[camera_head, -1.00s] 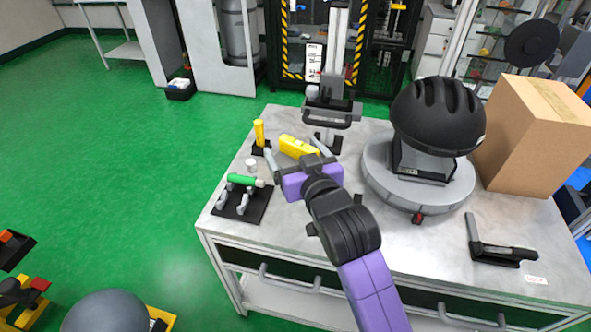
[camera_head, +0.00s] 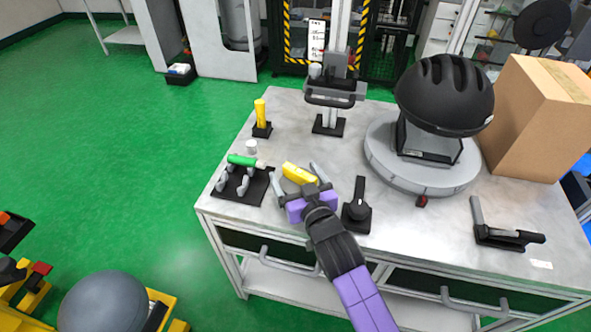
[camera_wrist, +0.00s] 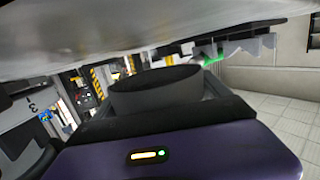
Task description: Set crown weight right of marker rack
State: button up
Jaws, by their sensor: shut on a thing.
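My gripper (camera_head: 298,182) is shut on a yellow piece (camera_head: 299,173), which I take to be the crown weight. In the wrist view a dark round body (camera_wrist: 155,92) sits between the jaws; its colour is lost in shadow. The held piece is over the front left part of the bench, right of the marker rack. I cannot tell whether it touches the top. The marker rack (camera_head: 256,190) is a black base with grey prongs bearing a green marker (camera_head: 243,160). The green marker also shows in the wrist view (camera_wrist: 213,60).
A small white cylinder (camera_head: 251,147) stands behind the rack, and a yellow post (camera_head: 261,113) farther back. A black lever on a base (camera_head: 357,208) stands just right of my gripper. A black helmet on a round stand (camera_head: 443,95) and a cardboard box (camera_head: 530,125) fill the right.

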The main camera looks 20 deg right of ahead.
aim_at(296, 184)
jog(key=shift+f, duration=1.25)
jog(key=shift+f+b, duration=0.15)
jog(key=shift+b, duration=0.2)
jog(key=o, duration=1.9)
jog(key=shift+f, duration=0.2)
jog(key=shift+r, duration=0.15)
jog(key=s, duration=0.4)
jog(key=s+r, duration=0.1)
jog(key=s, duration=0.3)
jog(key=s+r, duration=0.1)
jog(key=s, duration=0.3)
jog(key=shift+a+p, duration=0.25)
jog(key=shift+p, duration=0.15)
jog(key=shift+w, duration=0.1)
